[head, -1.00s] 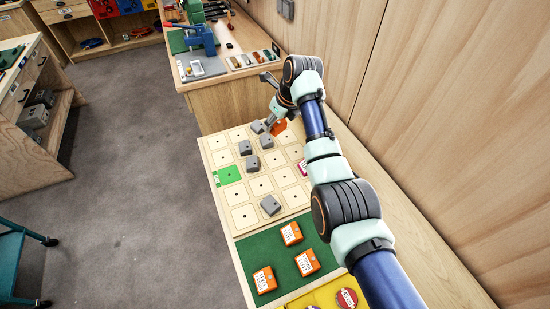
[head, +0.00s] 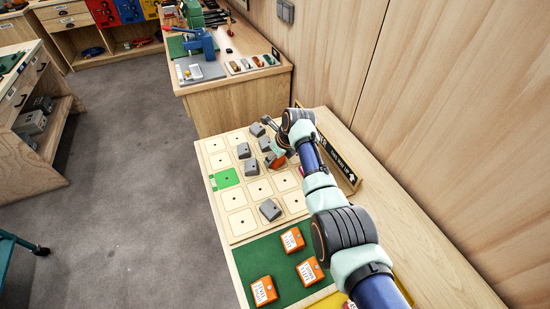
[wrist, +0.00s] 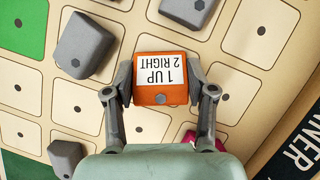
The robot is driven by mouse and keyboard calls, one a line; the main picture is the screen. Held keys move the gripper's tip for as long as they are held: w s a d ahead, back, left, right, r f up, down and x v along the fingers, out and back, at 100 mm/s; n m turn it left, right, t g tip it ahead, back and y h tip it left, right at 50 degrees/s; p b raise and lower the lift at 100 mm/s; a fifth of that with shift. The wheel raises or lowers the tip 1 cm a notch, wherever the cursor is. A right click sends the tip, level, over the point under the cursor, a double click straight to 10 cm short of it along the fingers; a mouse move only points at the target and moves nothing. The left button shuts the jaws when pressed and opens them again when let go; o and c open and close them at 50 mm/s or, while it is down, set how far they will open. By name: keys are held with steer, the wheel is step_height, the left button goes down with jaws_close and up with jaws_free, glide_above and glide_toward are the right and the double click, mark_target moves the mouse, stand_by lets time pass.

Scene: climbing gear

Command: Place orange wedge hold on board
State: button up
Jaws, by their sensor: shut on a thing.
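The orange wedge hold (wrist: 161,93) has a white label reading "1 UP 2 RIGHT", upside down in the wrist view. My gripper (wrist: 160,82) is shut on it, one finger on each side. In the head view the orange hold (head: 280,162) is over the right part of the pale board (head: 240,225), partly hidden by my gripper (head: 277,155). I cannot tell whether it touches the board. The board has squares with dark dots, and one square is green (head: 227,178).
Several grey holds sit on the board, including one (wrist: 84,46) just left of the orange hold and one (wrist: 190,10) beyond it. A magenta thing (wrist: 190,138) is mostly hidden. Labelled orange pieces (head: 310,271) lie on a green mat (head: 284,262) at the near side.

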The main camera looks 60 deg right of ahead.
steer(key=o, duration=1.3)
steer(key=shift+c, duration=0.2)
steer(key=p+v, duration=0.5)
steer(key=v, duration=0.7)
steer(key=shift+w+a+r, duration=0.1)
steer(key=shift+w, duration=0.05)
